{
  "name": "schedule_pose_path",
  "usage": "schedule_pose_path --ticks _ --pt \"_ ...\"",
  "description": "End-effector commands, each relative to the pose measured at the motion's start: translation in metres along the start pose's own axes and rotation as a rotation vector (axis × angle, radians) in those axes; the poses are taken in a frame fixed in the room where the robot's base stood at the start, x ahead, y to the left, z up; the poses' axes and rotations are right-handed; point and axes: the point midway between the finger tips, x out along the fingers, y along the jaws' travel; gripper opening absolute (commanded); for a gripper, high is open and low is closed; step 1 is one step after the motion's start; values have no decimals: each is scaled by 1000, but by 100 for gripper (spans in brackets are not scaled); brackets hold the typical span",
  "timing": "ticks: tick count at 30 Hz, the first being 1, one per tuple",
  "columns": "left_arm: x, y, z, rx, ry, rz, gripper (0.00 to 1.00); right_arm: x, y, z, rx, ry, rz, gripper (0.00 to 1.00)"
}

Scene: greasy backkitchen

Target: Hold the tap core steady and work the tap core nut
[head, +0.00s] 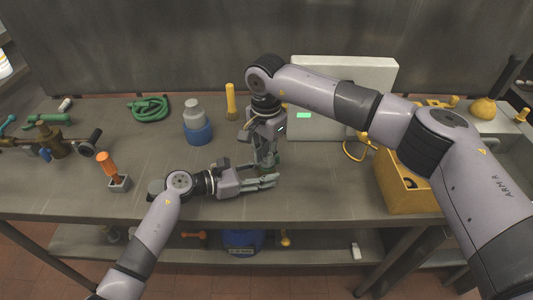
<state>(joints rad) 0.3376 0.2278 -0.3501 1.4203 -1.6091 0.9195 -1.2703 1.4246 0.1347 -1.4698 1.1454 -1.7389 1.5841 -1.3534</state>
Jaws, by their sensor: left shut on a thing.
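My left gripper (262,182) reaches in from the left, low over the front of the bench, with its fingers pointing right. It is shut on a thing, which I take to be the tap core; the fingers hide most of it. My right gripper (265,162) points straight down from above, with its fingertips just over the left gripper's fingers. The tap core nut cannot be made out between the two grippers. Whether the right fingers are closed on it cannot be told.
On the bench stand a blue-based grey container (197,131), a green hose coil (150,108), a yellow upright cylinder (231,101) and an orange-handled tool in a small block (108,165). A yellow box (408,198) is at right, a pale panel (345,75) behind.

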Motion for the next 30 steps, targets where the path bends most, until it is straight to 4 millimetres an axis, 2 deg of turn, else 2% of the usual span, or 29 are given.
schedule_pose_path --ticks 4,12,19,25,26,30 --pt "1 -1 -2 -2 2 -3 0 0 0 0 0 0 0 27" --pt "0 -1 -2 -2 2 -2 0 -1 0 0 0 0 1 27" --pt "0 -1 -2 -3 2 -2 0 -18 0 0 0 1 0 27" --pt "0 -1 -2 -3 2 -2 0 -18 0 0 0 0 2 27" --pt "0 -1 -2 -3 2 -2 0 -18 0 0 -13 0 2 27" --pt "0 -1 -2 -3 3 -2 0 -18 0 -1 -326 1 1 27"
